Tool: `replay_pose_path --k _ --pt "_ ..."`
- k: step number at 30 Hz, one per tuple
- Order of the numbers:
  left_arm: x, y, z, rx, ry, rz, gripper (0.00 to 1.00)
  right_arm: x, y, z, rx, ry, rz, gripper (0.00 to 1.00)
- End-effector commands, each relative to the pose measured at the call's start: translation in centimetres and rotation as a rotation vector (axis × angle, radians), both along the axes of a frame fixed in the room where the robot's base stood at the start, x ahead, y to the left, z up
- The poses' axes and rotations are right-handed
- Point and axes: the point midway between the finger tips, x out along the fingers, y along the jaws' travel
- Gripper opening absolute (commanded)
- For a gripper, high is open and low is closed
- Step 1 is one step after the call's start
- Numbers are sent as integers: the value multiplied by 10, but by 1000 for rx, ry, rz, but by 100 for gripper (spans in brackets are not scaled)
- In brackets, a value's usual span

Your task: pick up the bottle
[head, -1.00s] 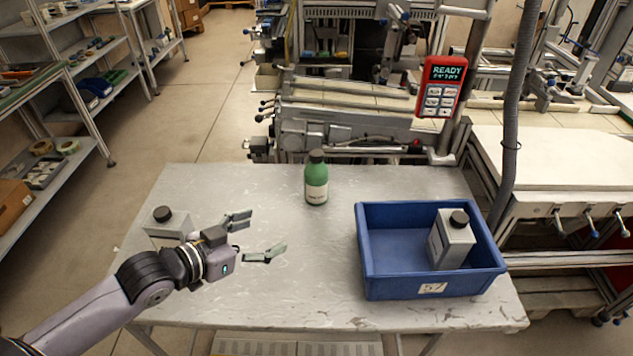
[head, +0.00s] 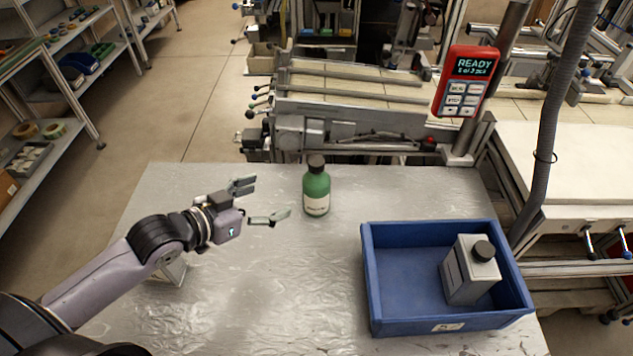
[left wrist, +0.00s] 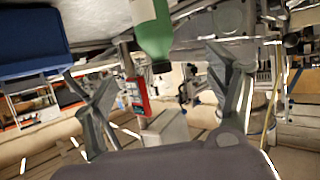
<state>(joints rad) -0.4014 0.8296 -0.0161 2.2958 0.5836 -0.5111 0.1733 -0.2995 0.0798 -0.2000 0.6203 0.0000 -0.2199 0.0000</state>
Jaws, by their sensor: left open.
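A green bottle (head: 317,188) with a dark cap and a white label stands upright near the far middle of the grey table. In the left wrist view the bottle (left wrist: 153,30) shows at the top, upside down, between the finger lines. My left gripper (head: 262,202) is open and empty, to the left of the bottle and apart from it, with its fingers pointing towards it. In the left wrist view its two fingers (left wrist: 160,95) are spread wide. My right gripper is not in view.
A blue bin (head: 400,318) stands at the table's right, holding a grey square container (head: 470,272) with a dark cap. Another pale container (head: 172,272) is mostly hidden behind my left arm. The table (head: 290,285) is clear in the middle. A red device (head: 465,82) reads READY.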

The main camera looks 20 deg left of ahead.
Motion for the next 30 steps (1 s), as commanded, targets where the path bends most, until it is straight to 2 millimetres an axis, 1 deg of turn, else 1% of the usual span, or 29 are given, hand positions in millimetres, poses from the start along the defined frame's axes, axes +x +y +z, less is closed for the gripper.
replay_pose_path --k 5,15,19,24,26,30 --pt "23 -11 -7 -2 -3 1 79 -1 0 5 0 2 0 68" --pt "76 -37 -31 -2 -3 -1 79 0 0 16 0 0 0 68" --pt "89 -43 -39 -1 -2 -1 79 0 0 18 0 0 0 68" --pt "96 -47 -44 1 -1 -2 79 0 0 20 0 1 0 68" --pt "99 -49 -45 -1 -1 -2 79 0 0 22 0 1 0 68" --pt "114 -57 -53 -2 0 -1 79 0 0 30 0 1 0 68"
